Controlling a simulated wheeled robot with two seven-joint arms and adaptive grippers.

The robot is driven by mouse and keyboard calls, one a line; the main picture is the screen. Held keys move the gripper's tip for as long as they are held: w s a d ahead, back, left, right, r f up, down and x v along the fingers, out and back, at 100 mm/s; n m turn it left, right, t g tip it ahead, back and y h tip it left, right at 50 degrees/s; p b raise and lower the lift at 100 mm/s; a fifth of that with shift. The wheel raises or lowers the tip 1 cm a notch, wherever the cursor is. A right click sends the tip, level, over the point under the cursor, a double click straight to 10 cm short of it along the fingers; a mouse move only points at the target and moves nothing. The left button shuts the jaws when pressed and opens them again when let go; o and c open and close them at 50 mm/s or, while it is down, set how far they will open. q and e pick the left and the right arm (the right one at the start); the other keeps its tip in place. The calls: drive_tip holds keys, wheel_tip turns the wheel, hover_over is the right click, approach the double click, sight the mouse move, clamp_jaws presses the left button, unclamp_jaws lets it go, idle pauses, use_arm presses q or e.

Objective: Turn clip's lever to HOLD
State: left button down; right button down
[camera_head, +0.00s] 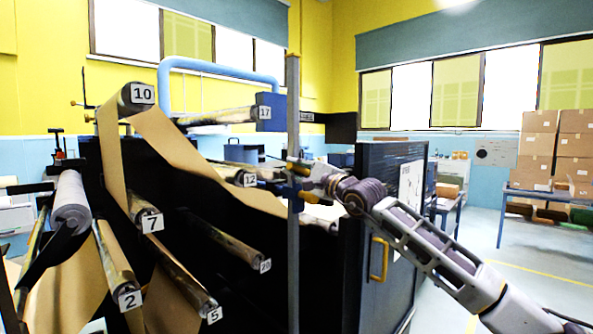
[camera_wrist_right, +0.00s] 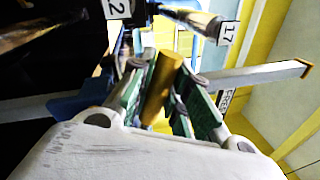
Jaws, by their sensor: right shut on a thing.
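My right gripper (camera_head: 315,172) reaches in from the right to a small clip (camera_head: 293,168) on the upright grey post (camera_head: 293,240). In the right wrist view my right gripper (camera_wrist_right: 160,85) has its green-padded fingers shut on a brass-coloured lever (camera_wrist_right: 163,80), one finger on each side. The lever is tilted in that view. The clip's body is mostly hidden behind the fingers; a blue part (camera_wrist_right: 85,100) shows beside them. A small label (camera_wrist_right: 225,101) sits by the post, but its words are too small to read. My left gripper is not in view.
Left of the post, brown kraft paper (camera_head: 180,150) runs over numbered rollers, including roller 7 (camera_head: 142,210) and roller 12 (camera_head: 235,175). A dark cabinet (camera_head: 385,230) with a yellow handle (camera_head: 378,260) stands behind my right arm. Open floor (camera_head: 540,270) lies at the right.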

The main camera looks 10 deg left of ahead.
drive_tip(key=c, duration=1.5)
unclamp_jaws()
drive_tip(key=shift+f, duration=0.25)
drive_tip(key=shift+o, duration=0.9)
drive_tip(key=shift+r, duration=0.1)
drive_tip(key=shift+s, duration=0.1)
drive_tip(key=v, duration=1.2)
